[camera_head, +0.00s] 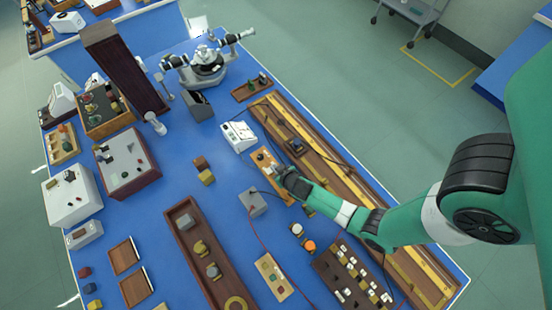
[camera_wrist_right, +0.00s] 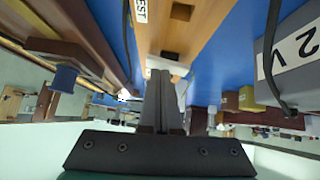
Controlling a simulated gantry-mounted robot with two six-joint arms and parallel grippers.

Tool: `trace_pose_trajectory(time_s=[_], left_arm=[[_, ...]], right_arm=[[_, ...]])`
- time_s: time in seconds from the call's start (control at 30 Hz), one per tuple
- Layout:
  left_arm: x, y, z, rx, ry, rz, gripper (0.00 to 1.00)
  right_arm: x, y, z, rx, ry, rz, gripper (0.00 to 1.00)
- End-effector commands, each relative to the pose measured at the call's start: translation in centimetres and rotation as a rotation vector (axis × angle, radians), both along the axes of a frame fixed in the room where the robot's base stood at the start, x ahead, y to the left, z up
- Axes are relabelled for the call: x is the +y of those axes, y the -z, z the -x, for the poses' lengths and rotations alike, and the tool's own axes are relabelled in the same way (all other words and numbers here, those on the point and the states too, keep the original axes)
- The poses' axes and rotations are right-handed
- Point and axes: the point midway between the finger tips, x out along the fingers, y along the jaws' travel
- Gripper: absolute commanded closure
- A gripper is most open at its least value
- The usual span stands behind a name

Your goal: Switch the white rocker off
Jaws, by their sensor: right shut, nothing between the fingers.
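A light wooden board (camera_head: 265,158) with small fittings lies near the middle of the blue bench in the head view. In the right wrist view the same board (camera_wrist_right: 205,18) shows from close up, with a label ending in "EST" and a dark square fitting. A white piece (camera_wrist_right: 174,66), which looks like the white rocker, sits at the board's edge by my fingertips. My right gripper (camera_head: 281,170) is at the board; in the wrist view its fingers (camera_wrist_right: 161,78) are together and empty. They overlap the white piece; I cannot tell whether they touch it. Which way the rocker is tilted is hidden.
A grey box (camera_head: 253,201) with leads stands in front of the board; its "2 V" label shows in the wrist view (camera_wrist_right: 296,52). A white meter (camera_head: 238,136) stands behind left. A long wooden rail (camera_head: 345,195) runs along the right.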

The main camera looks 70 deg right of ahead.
Motion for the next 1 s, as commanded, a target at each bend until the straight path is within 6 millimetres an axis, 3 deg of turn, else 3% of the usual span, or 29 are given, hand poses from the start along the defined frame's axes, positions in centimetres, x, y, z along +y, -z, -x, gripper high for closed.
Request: trace_pose_trajectory(time_s=[0.57, 0.67, 0.83, 1.0], left_arm=[[0.0, -0.1, 0.0, 0.0, 0.0, 0.0, 0.42], [0.0, -1.3, 0.0, 0.0, 0.0, 0.0, 0.42], [0.0, -4.9, 0.0, 0.0, 0.0, 0.0, 0.42], [0.0, -5.2, 0.0, 0.0, 0.0, 0.0, 0.42]], right_arm=[[0.8, -0.7, -0.6, -0.001, -0.001, 0.002, 1.0], [0.7, -1.9, -0.6, -0.002, -0.002, 0.002, 1.0], [0.7, -5.8, -0.7, -0.002, -0.007, 0.003, 1.0], [2.3, -7.8, 2.2, -0.001, -0.009, 0.002, 1.0]])
